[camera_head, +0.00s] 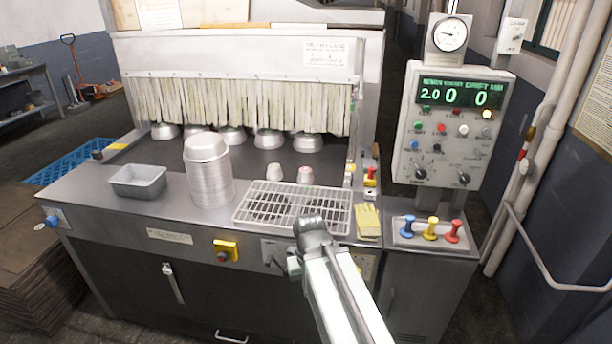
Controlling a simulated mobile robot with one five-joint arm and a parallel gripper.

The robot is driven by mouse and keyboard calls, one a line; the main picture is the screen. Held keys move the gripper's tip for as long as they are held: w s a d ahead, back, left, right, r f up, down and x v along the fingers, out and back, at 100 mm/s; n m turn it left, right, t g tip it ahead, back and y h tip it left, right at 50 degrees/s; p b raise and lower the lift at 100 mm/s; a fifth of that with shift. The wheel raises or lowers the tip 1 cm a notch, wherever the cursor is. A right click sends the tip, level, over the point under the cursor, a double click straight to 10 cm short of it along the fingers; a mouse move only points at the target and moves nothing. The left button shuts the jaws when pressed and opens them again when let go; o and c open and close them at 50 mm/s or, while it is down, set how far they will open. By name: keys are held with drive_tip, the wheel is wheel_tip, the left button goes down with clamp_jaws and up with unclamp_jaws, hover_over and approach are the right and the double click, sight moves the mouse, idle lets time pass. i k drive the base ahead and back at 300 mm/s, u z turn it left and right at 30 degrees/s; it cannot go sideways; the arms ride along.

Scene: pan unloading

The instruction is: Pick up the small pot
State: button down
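I cannot tell which one is the small pot. My arm reaches up from the bottom of the view. My gripper (311,226) is over the front edge of the wire rack (243,213), nearer to me than both cups and apart from them. Its fingers are too small and dark to show whether they are open, and nothing is visibly held.
A tall stack of metal pans (209,178) stands left of the rack, beside a grey rectangular tin (138,181). Yellow gloves (367,221) lie right of the rack. Several upturned pans sit under the strip curtain (240,105). A control panel (450,125) rises at the right.

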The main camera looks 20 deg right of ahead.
sight(305, 177)
drive_tip(key=u, duration=3.45)
drive_tip(key=k, duration=0.85)
drive_tip(key=z, duration=2)
drive_tip(key=i, duration=1)
